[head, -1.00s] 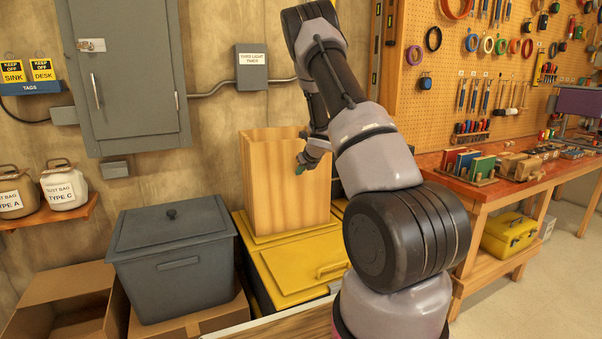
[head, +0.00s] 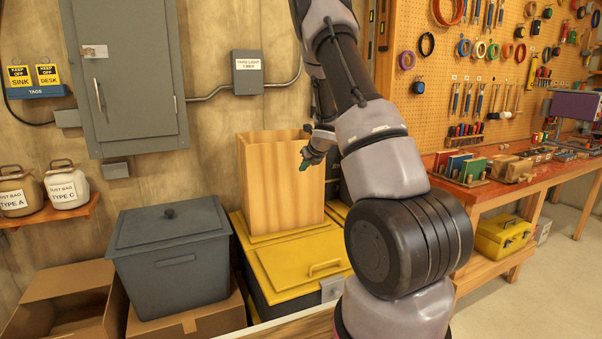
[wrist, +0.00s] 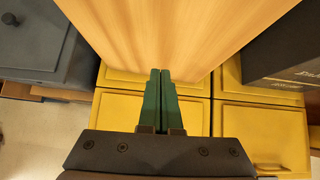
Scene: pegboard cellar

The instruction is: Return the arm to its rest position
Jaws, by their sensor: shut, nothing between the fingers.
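My gripper (head: 304,168) is at the right side of a tall wooden box (head: 282,188) in the head view. In the wrist view my gripper's green fingers (wrist: 160,92) are together with nothing between them. The wooden box also fills the top of the wrist view (wrist: 165,35). I cannot tell how close the fingertips are to its face. The arm rises from the lower right of the head view, bends near the top, and comes down to the gripper.
The wooden box stands on a yellow-lidded bin (head: 300,268). A grey lidded bin (head: 172,262) stands left of it, above cardboard boxes (head: 70,290). A workbench (head: 490,195) with tools is at the right. A dark box (wrist: 290,45) shows in the wrist view.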

